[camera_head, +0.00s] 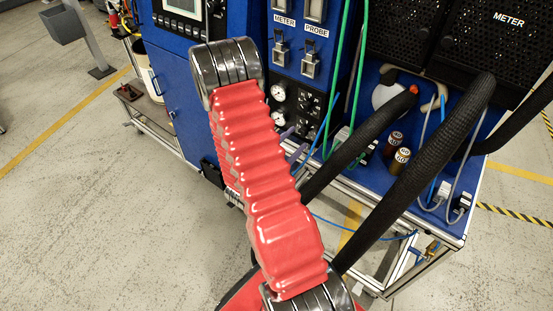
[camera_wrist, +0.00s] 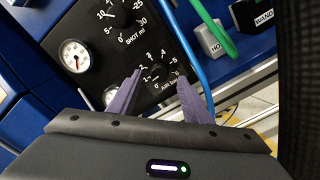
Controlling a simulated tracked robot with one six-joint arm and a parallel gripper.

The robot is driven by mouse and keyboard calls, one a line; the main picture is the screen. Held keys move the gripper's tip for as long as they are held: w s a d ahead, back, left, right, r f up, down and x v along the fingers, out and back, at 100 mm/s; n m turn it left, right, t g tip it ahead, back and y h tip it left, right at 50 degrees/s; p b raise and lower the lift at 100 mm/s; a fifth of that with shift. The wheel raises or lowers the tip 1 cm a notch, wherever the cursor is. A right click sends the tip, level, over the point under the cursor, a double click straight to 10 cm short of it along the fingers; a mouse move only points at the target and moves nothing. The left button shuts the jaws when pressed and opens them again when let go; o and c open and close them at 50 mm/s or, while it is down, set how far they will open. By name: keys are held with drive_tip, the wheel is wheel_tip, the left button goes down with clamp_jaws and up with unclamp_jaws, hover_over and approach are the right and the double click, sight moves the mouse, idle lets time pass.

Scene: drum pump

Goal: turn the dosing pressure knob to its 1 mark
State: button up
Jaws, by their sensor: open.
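A black panel holds two dials in the wrist view. The lower dial knob (camera_wrist: 157,72) has a small numbered scale and a partly hidden label beginning "AIR". The upper dial (camera_wrist: 113,16) is marked "SHOT ml". No label reading dosing pressure is legible, and the lower knob's setting is too small to read. My gripper (camera_wrist: 160,76) is open, its two purple fingers to either side of the lower knob in the picture. I cannot tell whether they touch it. In the head view, purple fingers (camera_head: 292,142) show beside my red arm near the panel (camera_head: 310,104); the rest is hidden.
Two white-faced gauges, an upper one (camera_wrist: 75,55) and a partly hidden lower one (camera_wrist: 110,95), sit left of the dials. A blue hose (camera_wrist: 190,45) and a green hose (camera_wrist: 213,30) run close on the right. Thick black hoses (camera_head: 440,140) arch across the front.

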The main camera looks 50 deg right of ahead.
drive_tip(key=s+a, duration=0.1)
drive_tip(key=a, duration=0.9)
drive_tip(key=shift+a, duration=0.3)
drive_tip(key=shift+f, duration=0.1)
idle(0.3)
